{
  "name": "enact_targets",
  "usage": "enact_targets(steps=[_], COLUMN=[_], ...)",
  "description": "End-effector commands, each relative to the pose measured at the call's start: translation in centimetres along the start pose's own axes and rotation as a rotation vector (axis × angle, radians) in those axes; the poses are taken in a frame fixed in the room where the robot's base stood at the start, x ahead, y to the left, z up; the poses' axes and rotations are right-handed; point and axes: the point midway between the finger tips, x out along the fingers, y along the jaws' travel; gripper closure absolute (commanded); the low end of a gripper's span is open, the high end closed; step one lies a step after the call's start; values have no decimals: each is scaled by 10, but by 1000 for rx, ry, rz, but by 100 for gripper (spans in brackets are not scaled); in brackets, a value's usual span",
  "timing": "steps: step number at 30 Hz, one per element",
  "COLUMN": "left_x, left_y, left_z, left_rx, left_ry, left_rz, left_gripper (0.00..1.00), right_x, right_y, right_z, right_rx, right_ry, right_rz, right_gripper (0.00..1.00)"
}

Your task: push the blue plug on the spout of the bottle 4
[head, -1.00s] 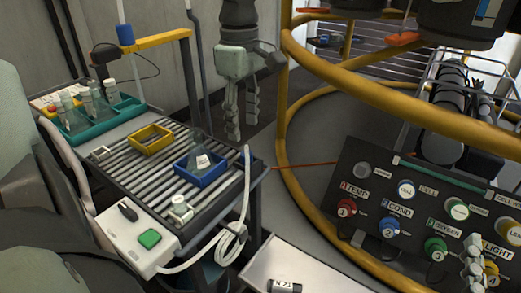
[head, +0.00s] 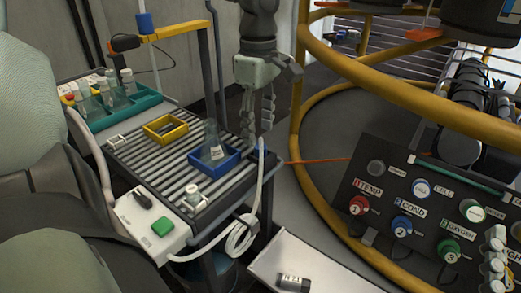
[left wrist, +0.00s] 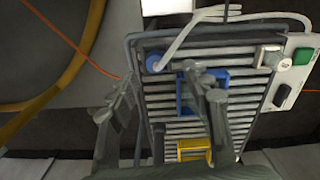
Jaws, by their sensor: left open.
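A small blue piece at the end of a white tube, likely the blue plug (head: 261,145), is at the far right corner of the slatted table. It also shows in the left wrist view (left wrist: 155,63). A clear conical bottle (head: 212,147) with a white label stands in the blue tray (head: 229,163). I cannot read its number or make out a spout. My left gripper (head: 258,130) is open and empty, above and behind the plug in the head view. In the left wrist view its fingers (left wrist: 160,105) are apart. Grey segments of my right gripper (head: 497,262) show at the right edge.
A yellow tray (head: 165,128) sits on the slatted table (head: 160,158). A teal rack (head: 140,103) of bottles is behind it. A white box with a green button (head: 162,227) is at its front. A yellow ring frame (head: 400,92) and a labelled panel (head: 385,172) stand right.

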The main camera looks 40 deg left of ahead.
Motion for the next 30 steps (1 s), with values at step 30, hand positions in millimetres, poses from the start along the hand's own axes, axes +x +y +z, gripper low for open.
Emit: enact_targets(steps=[30], left_x=[45], left_y=[5], left_z=[2], left_rx=[0], left_ry=[-1], left_rz=[0], left_gripper=[90], right_x=[-1], right_y=[-7], right_z=[-26], right_rx=[19], right_ry=[134], right_rz=[-11], right_gripper=[28])
